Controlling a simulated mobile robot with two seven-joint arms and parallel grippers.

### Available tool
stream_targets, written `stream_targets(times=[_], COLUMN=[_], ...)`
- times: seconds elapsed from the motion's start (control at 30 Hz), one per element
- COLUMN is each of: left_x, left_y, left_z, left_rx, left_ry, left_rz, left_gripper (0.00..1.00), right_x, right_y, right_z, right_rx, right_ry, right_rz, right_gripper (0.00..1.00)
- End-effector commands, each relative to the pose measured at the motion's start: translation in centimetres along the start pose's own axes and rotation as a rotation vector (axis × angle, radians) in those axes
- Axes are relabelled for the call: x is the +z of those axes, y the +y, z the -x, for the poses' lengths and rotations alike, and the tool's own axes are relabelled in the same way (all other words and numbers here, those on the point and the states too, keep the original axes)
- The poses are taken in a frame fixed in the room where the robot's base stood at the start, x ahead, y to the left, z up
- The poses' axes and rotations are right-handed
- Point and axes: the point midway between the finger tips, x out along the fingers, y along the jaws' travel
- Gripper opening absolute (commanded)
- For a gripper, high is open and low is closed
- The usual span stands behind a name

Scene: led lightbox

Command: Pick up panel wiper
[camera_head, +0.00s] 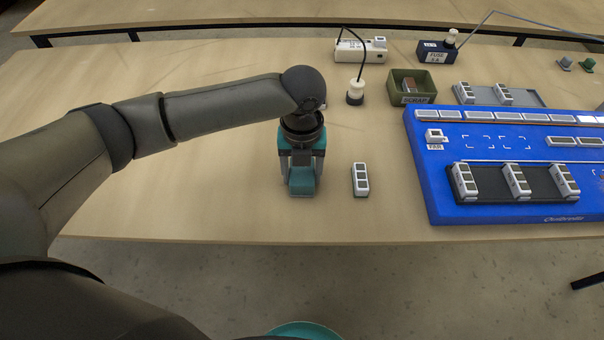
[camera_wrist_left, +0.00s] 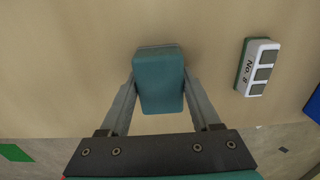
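The panel wiper (camera_head: 302,180) is a teal block with a pale grey underside, at the front of the wooden table. In the left wrist view the panel wiper (camera_wrist_left: 159,82) sits between the two fingers. My left gripper (camera_head: 301,165) points down over it. In the left wrist view my left gripper (camera_wrist_left: 159,85) has a finger against each side of the block, with no clear gap, so it appears shut on it. The wiper is at or very near the table top; its exact contact with the table is hidden. My right gripper is not in view.
A white three-window module (camera_head: 361,179) lies just right of the wiper. A blue lightbox panel (camera_head: 480,212) with several modules fills the right. A green scrap bin (camera_head: 411,99), a white-capped item (camera_head: 355,92) and a fuse box (camera_head: 436,52) stand behind. The table left of the wiper is clear.

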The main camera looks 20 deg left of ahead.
Motion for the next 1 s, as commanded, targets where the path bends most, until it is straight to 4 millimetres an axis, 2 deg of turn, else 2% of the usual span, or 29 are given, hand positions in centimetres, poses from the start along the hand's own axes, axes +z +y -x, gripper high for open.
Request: stream_targets(times=[0.07, 0.5, 0.77, 0.87, 1.0], left_x=[0.0, 0.0, 0.0, 0.1, 0.1], left_y=[0.0, 0.0, 0.0, 0.0, 0.0], left_z=[0.0, 0.0, 0.2, 1.1, 3.9], left_rx=[0.000, 0.000, -0.001, -0.001, -0.002], left_ry=[0.000, 0.000, -0.001, -0.002, -0.004], left_rz=[0.000, 0.000, 0.000, 0.000, 0.000], left_gripper=[0.54, 0.04, 0.04, 0.04, 0.04], right_x=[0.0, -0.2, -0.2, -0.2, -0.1], right_y=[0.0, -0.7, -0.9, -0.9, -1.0], right_z=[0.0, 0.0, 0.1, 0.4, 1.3], right_rx=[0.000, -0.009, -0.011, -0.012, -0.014], right_ry=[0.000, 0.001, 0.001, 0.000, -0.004], right_rz=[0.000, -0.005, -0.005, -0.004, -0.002], right_gripper=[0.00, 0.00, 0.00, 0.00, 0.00])
